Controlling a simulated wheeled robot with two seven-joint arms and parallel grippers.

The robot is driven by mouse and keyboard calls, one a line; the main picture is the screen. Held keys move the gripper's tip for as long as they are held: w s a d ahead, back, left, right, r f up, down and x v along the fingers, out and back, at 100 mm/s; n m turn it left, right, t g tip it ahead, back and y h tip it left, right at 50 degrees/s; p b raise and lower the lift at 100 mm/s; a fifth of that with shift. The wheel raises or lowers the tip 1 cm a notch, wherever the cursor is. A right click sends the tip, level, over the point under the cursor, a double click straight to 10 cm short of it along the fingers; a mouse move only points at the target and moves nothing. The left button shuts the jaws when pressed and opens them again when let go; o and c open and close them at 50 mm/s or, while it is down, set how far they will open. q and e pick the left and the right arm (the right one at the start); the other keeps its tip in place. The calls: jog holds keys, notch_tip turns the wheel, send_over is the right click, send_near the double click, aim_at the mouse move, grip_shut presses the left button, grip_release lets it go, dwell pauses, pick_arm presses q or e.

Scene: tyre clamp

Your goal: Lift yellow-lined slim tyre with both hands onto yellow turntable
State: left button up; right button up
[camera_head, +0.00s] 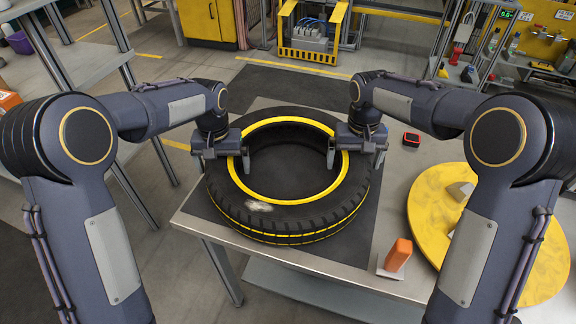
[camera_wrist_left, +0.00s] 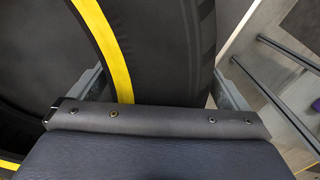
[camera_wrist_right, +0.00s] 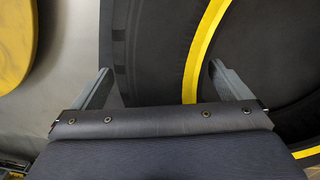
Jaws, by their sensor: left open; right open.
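The yellow-lined slim tyre (camera_head: 262,222) lies flat on a dark mat on the table, its yellow ring facing up and a pale scuff on its near side. My left gripper (camera_head: 228,158) is open over the tyre's left side, with one finger inside the hole and one outside; the tyre wall (camera_wrist_left: 165,50) lies between its fingers. My right gripper (camera_head: 354,155) is open over the right side in the same way, with the tyre wall (camera_wrist_right: 165,50) between its fingers. Contact is not clear. The yellow turntable (camera_head: 425,205) is to the right, partly hidden by my right arm.
An orange block (camera_head: 398,254) stands on the table's (camera_head: 193,222) near right, between tyre and turntable. A small red-and-black device (camera_head: 411,138) lies behind. Grey blocks (camera_head: 460,191) sit on the turntable. Shelving stands at the left.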

pick_arm(q)
jog(key=shift+c, duration=0.5)
pick_arm(e)
jog(key=shift+c, duration=0.5)
pick_arm(q)
jog(key=c, duration=2)
pick_arm(e)
jog(key=c, duration=2)
pick_arm(q)
jog(key=shift+w+r, duration=0.15)
jog(key=shift+r, duration=0.15)
pick_arm(e)
jog(key=shift+w+r, duration=0.15)
jog(key=shift+r, duration=0.15)
